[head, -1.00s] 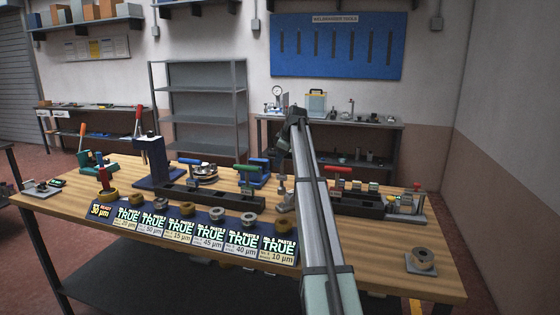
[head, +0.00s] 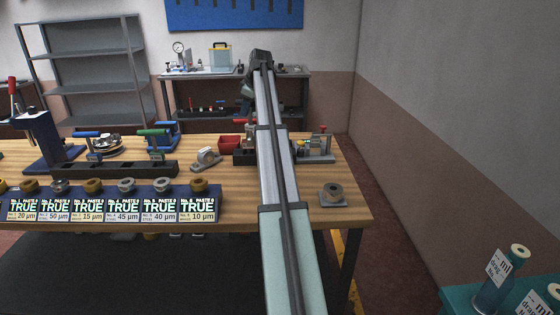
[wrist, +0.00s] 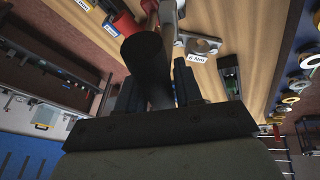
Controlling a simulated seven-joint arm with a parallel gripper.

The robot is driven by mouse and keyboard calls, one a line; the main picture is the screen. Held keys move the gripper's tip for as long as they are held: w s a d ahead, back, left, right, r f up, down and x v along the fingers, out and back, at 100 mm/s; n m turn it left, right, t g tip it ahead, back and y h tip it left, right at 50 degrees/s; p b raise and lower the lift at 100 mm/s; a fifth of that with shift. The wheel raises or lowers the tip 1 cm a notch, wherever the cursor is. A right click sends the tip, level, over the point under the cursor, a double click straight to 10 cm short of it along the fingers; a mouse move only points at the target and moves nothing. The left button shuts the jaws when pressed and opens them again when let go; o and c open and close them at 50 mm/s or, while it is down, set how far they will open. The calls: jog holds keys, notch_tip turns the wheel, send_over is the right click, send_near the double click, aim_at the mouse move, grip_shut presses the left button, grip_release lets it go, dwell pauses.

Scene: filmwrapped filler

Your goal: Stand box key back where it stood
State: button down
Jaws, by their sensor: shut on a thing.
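My gripper (head: 246,97) is at the far side of the bench, above the right-hand dark rack (head: 244,158). In the wrist view my gripper (wrist: 158,92) is shut on a dark box key (wrist: 143,50) with a thick black cylindrical part; a grey shaft shows beyond it. In the head view the held key is mostly hidden by my arm. A red cylinder (wrist: 124,23) lies close beside it in the wrist view. Blue-handled (head: 88,134) and green-handled (head: 153,132) keys stand on the left rack (head: 110,170). The held key's lower end is not clear.
A ring on a plate (head: 332,194) sits at the bench's right. Bottles (head: 492,290) stand at lower right.

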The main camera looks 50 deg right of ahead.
jog(key=s+d, duration=0.5)
jog(key=d, duration=0.7)
notch_tip(320, 180, down, 10)
jog(key=shift+a, duration=0.1)
jog(key=c, duration=0.8)
grip_release()
jog(key=shift+o, duration=0.2)
jog(key=v, duration=1.2)
jog(key=shift+s, duration=0.1)
